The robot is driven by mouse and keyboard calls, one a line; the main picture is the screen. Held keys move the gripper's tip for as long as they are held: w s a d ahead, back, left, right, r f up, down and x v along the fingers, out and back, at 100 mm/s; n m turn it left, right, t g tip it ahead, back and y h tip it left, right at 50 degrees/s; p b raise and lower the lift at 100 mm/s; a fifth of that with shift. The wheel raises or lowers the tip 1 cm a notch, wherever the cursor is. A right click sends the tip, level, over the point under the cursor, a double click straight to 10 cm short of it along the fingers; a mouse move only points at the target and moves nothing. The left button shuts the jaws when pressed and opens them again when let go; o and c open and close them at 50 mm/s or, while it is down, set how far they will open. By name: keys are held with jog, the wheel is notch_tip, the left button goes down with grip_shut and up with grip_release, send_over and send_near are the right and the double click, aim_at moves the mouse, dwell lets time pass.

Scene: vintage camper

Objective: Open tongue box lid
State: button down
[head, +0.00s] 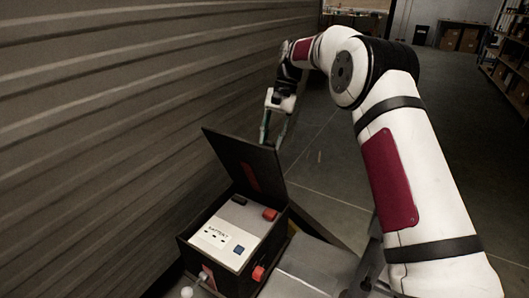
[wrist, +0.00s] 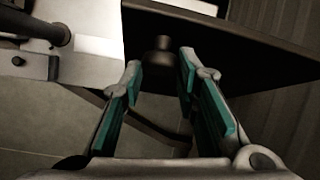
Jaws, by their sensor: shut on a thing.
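The tongue box (head: 190,250) is a dark, open-topped box on the trailer tongue at the lower left of the head view. Its dark lid (head: 232,152) is raised and tilted up on the far side. A grey battery (head: 225,234) with black and red terminals shows inside. My gripper (head: 271,142) is at the lid's upper edge. In the wrist view, the lid (wrist: 245,52) is a dark panel, and a dark knob (wrist: 163,52) lies between the teal-padded fingers. The fingers stand apart, closed around this part of the lid; exact contact is hard to see.
The ribbed camper wall (head: 120,110) rises close on the left. Grey frame rails (head: 310,262) run beside the box at lower right. The floor beyond is open, with shelves (head: 510,70) and cardboard boxes (head: 460,39) at the far right.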

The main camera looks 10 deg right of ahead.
jog(key=shift+w+d+f+b, duration=0.15)
jog(key=shift+w+d+b, duration=0.2)
jog(key=shift+w+d, duration=0.7)
jog(key=shift+s+d, duration=0.1)
jog(key=c, duration=1.2)
grip_release()
jog(key=shift+c, duration=0.2)
